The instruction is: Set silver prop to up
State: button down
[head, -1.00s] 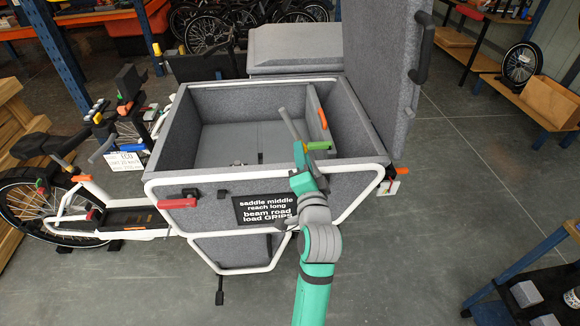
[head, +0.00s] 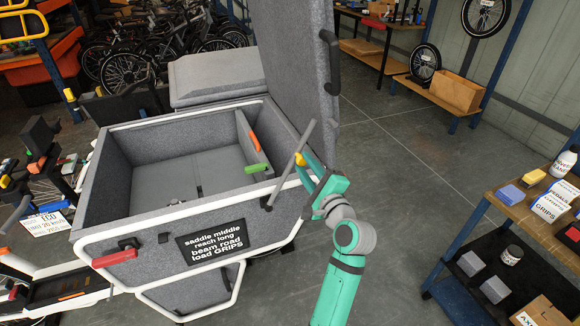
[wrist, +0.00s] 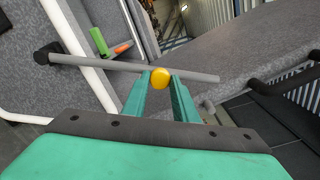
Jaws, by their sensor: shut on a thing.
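The silver prop is a thin grey rod (head: 309,134) with a yellow knob (head: 300,159) partway along it. Its lower end meets a black pivot (head: 268,202) at the box's front right corner, and it slants up and to the right. My gripper (head: 303,168) is at the knob. In the wrist view, my gripper (wrist: 159,80) has the yellow knob (wrist: 159,78) between its fingertips, with the rod (wrist: 105,65) crossing behind. The grey lid (head: 292,50) stands raised behind the box. I cannot tell whether the rod's free end touches it.
The grey cargo box (head: 90,205) has a white tube frame. A green handle (head: 257,168) and an orange handle (head: 254,142) are inside on its right. A red handle (head: 115,258) is on its front. A shelf table (head: 540,222) stands right; floor between is clear.

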jog(key=shift+w+d+f+m, duration=0.3)
jog(key=shift+d+f+m, duration=0.15)
jog(key=shift+d, duration=0.3)
jog(key=shift+w+d+f+m, duration=0.25)
jog(key=shift+d+f+m, duration=0.2)
jog(key=shift+d, duration=0.3)
jog(key=c, duration=1.4)
grip_release()
jog(key=shift+w+d+f, duration=0.1)
jog(key=v, duration=1.1)
jog(key=shift+f, duration=0.1)
